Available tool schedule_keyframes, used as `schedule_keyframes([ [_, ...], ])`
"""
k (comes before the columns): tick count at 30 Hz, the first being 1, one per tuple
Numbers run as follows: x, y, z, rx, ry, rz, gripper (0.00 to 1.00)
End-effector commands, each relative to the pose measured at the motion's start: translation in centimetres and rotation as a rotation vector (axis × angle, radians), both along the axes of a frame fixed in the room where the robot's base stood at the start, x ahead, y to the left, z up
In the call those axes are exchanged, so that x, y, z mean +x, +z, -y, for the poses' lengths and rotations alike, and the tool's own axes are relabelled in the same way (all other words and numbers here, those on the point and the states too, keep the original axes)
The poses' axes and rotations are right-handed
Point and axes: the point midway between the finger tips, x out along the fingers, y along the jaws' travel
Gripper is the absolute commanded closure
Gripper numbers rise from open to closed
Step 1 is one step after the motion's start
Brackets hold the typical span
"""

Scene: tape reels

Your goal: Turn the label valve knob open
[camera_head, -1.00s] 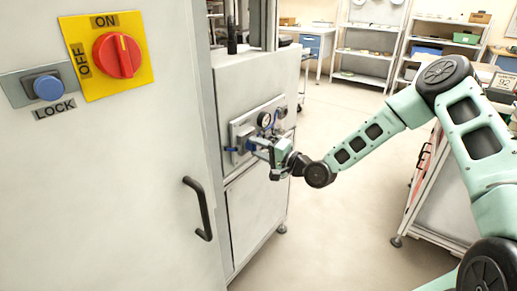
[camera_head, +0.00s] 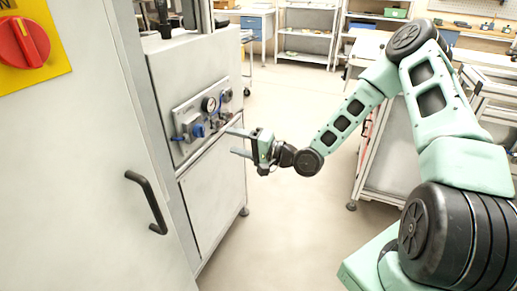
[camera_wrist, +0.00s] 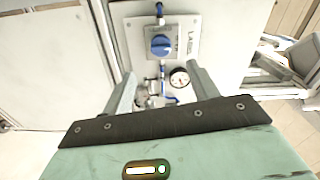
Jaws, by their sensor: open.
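The valve panel (camera_head: 178,140) is a grey plate on the front of a pale machine. It carries a blue knob (camera_head: 198,130), a pressure gauge (camera_head: 209,104) and blue pipe fittings. In the wrist view the blue knob (camera_wrist: 161,45) sits on a grey label plate (camera_wrist: 186,37) lettered LABEL, with blue pipe on either side. The lettering by the knob is too blurred to read its position. My gripper (camera_head: 236,142) is open and empty, in front of the panel and apart from the knob. In the wrist view its fingers (camera_wrist: 160,78) spread beneath the knob, around the gauge area.
A large cabinet door with a black handle (camera_head: 147,203) stands close at left, with a red switch (camera_head: 24,42) on yellow. A metal cart (camera_head: 386,165) stands behind my arm. Shelves (camera_head: 305,32) line the back. The floor between machine and cart is clear.

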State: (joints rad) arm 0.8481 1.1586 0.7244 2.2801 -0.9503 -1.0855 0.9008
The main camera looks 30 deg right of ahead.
Motion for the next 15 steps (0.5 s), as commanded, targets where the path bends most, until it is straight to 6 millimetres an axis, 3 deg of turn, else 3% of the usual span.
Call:
schedule_keyframes([
  [6,-3.6,0.0,2.7,0.001,-0.003,-0.001,0.41],
  [15,-5.6,0.0,4.1,0.001,0.0,-0.001,0.41],
])
